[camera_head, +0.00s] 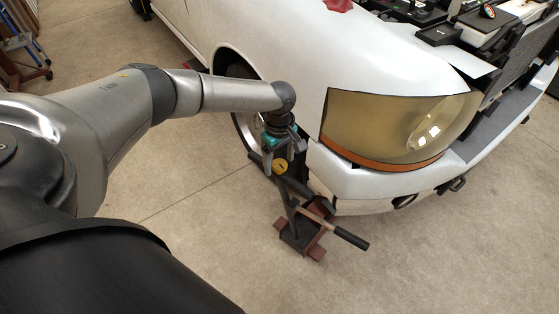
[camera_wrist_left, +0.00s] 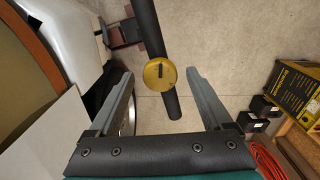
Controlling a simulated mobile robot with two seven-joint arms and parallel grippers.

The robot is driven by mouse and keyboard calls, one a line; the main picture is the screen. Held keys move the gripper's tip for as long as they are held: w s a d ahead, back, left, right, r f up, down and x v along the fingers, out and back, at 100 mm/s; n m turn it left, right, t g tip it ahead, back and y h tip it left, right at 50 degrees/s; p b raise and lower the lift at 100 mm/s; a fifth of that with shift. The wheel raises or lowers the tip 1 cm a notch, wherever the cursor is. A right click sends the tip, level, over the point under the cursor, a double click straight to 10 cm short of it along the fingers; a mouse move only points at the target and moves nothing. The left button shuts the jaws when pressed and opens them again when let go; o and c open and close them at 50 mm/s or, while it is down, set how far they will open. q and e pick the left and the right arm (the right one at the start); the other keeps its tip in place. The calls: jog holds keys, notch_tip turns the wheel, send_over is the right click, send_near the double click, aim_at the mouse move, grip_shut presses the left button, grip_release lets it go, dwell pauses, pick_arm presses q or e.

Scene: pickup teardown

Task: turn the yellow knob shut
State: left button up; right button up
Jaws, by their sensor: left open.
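The yellow knob (camera_head: 280,166) is a small round disc on a dark bar, below the front corner of the white pickup in the head view. In the left wrist view the yellow knob (camera_wrist_left: 160,74) has a dark slot or pointer on its face and sits on a black bar (camera_wrist_left: 148,28). My left gripper (camera_head: 281,160) is open right above the knob. In the wrist view the fingers of the left gripper (camera_wrist_left: 160,78) stand on either side of the knob, apart from it. My right gripper is not in view.
The white pickup (camera_head: 270,40) with its headlight (camera_head: 395,125) stands close beside the arm. A dark red jack (camera_head: 300,238) with a handle (camera_head: 345,235) rests on the floor below. In the wrist view, a yellow box (camera_wrist_left: 298,88) and an orange cable (camera_wrist_left: 265,158) lie at right.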

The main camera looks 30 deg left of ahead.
pick_arm(q)
jog(key=shift+f, duration=0.1)
grip_shut()
dwell(0.7)
